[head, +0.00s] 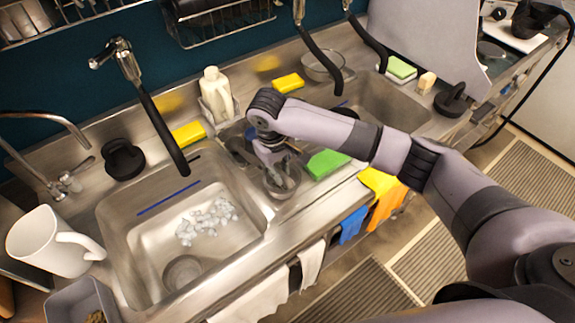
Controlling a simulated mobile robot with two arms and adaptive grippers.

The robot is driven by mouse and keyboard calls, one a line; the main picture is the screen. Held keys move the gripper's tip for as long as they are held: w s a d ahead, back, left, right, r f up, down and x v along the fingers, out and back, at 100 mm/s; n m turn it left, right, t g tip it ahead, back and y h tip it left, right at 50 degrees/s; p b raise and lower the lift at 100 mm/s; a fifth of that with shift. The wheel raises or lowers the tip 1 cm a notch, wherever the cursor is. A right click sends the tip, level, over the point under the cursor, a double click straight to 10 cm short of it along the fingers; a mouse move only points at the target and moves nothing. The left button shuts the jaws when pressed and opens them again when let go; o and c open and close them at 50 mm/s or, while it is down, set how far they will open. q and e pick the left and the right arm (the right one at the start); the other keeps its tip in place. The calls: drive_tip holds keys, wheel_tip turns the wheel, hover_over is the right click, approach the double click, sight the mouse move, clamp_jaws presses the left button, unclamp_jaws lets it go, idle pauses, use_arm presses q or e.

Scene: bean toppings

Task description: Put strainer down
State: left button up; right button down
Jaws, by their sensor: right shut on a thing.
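My right arm reaches in from the right over the sink counter. My right gripper (270,163) points down at the divider between the two sink basins. It is shut on the strainer (285,187), a small, round, greyish, bowl-like piece low at the fingertips. The gripper covers part of it, and I cannot tell whether it touches the counter. My left gripper is not in view.
The left basin (148,235) holds ice-like pieces (207,221) and a round thing (183,271). A green sponge (327,164) lies just right of the gripper. A white bottle (216,93), yellow sponge (189,134) and glass bowl (322,67) stand behind. A white mug (45,243) is left.

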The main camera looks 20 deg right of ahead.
drive_tip(key=shift+w+d+f+p, duration=0.2)
drive_tip(key=shift+d+f+p, duration=0.15)
drive_tip(key=shift+d, duration=0.3)
drive_tip(key=shift+w+d+f+p, duration=0.2)
drive_tip(key=shift+d+p, duration=0.1)
drive_tip(key=shift+d, duration=0.3)
drive_tip(key=shift+f, duration=0.15)
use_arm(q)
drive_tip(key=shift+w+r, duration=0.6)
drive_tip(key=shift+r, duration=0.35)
use_arm(e)
drive_tip(key=shift+a, duration=0.1)
drive_tip(key=shift+f, duration=0.1)
drive_tip(key=c, duration=2)
unclamp_jaws()
drive_tip(key=shift+f, duration=0.1)
drive_tip(key=o, duration=0.4)
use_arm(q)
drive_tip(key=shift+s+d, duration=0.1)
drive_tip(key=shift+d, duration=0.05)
use_arm(e)
drive_tip(key=shift+o, duration=0.2)
